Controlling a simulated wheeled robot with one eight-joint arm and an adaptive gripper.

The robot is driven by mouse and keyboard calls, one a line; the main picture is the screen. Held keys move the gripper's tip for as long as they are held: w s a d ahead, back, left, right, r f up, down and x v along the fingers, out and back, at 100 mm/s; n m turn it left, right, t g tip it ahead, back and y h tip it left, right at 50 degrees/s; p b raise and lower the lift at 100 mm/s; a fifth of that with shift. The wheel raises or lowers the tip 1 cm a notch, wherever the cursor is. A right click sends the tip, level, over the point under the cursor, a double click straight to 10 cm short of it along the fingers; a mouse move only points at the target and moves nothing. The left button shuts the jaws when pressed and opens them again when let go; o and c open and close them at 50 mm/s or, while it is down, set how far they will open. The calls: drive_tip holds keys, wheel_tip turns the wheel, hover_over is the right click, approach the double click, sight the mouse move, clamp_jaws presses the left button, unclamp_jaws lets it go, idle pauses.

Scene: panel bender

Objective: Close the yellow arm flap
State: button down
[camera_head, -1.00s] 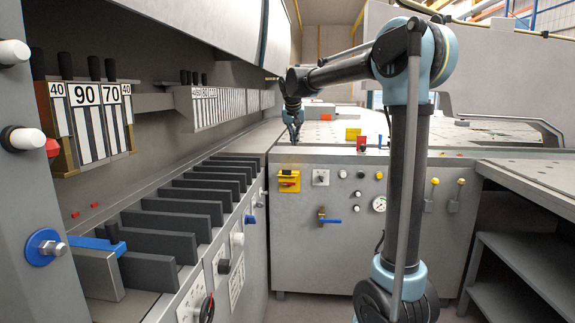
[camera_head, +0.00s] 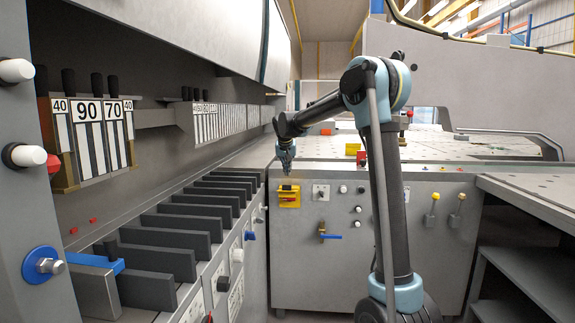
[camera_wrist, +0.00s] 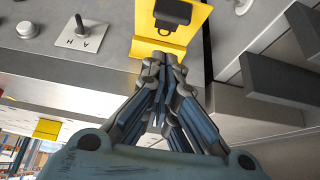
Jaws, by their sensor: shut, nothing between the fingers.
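The yellow flap (camera_head: 289,201) is on the upper left of the grey cabinet's front, below my gripper (camera_head: 287,171). In the wrist view, the yellow flap (camera_wrist: 158,50) has a bent lower lip and a black part (camera_wrist: 173,12) on its plate. My gripper (camera_wrist: 160,72) is shut and empty, its fingertips at the flap's lip in that picture. I cannot tell whether they touch it. The fingers hide part of the lip.
The cabinet front also carries a switch plate (camera_head: 320,192), a blue-handled valve (camera_head: 331,236) and several knobs. The panel bender's row of dark blocks (camera_head: 172,240) lies to the left. A grey side table (camera_head: 535,197) stands at the right.

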sight(288, 191)
drive_tip(key=shift+s+f, duration=0.3)
drive_tip(key=shift+f, duration=0.55)
drive_tip(key=shift+s+f, duration=0.3)
drive_tip(key=shift+f, duration=0.55)
drive_tip(key=shift+d, duration=0.2)
